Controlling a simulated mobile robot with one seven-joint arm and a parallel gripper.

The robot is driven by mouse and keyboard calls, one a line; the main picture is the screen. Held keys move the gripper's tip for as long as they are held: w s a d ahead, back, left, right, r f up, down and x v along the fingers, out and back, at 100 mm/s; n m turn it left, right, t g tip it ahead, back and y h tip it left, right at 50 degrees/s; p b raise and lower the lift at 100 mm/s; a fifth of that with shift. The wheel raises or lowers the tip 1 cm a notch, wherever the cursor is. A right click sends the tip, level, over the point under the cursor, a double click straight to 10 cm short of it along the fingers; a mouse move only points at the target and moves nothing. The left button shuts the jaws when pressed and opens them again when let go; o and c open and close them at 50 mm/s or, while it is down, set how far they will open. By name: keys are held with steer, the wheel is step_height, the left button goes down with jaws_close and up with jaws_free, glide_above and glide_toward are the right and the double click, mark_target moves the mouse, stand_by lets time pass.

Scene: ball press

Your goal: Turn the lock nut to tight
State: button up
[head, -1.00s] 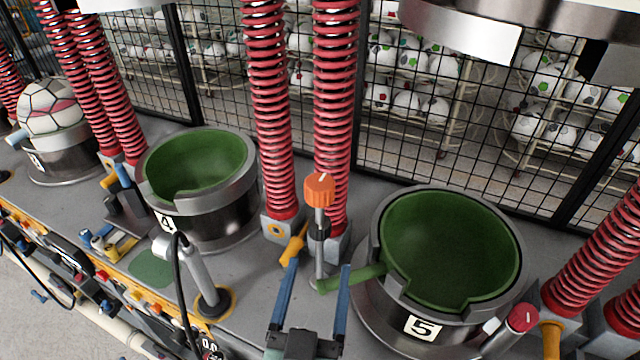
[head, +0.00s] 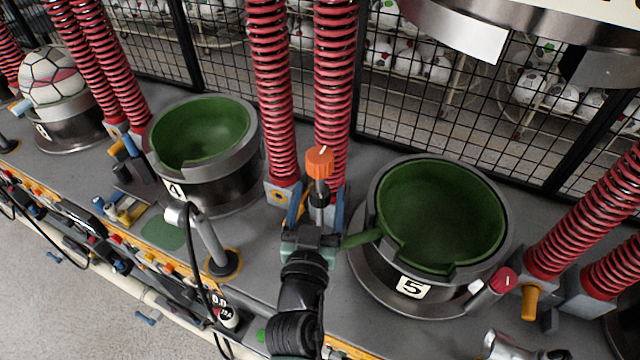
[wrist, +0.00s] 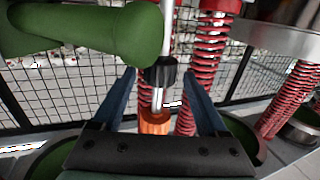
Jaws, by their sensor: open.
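A slim upright rod carries a black ribbed nut, which I take as the lock nut, in the head view (head: 318,198) and the wrist view (wrist: 160,72). The knob also shows in the wrist view (wrist: 155,123). My gripper (head: 321,190) is open, its blue fingers on either side of the rod at about the nut's height. In the wrist view my gripper (wrist: 160,74) shows gaps on both sides of the nut. The rod's lower part is hidden behind my gripper in the head view.
Cup 4 (head: 232,187) is on the left. Red springs (head: 333,90) and a mesh fence stand close behind. A grey lever (head: 207,240) with a cable stands front left.

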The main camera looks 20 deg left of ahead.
steer(key=shift+x, duration=0.8)
jaws_close()
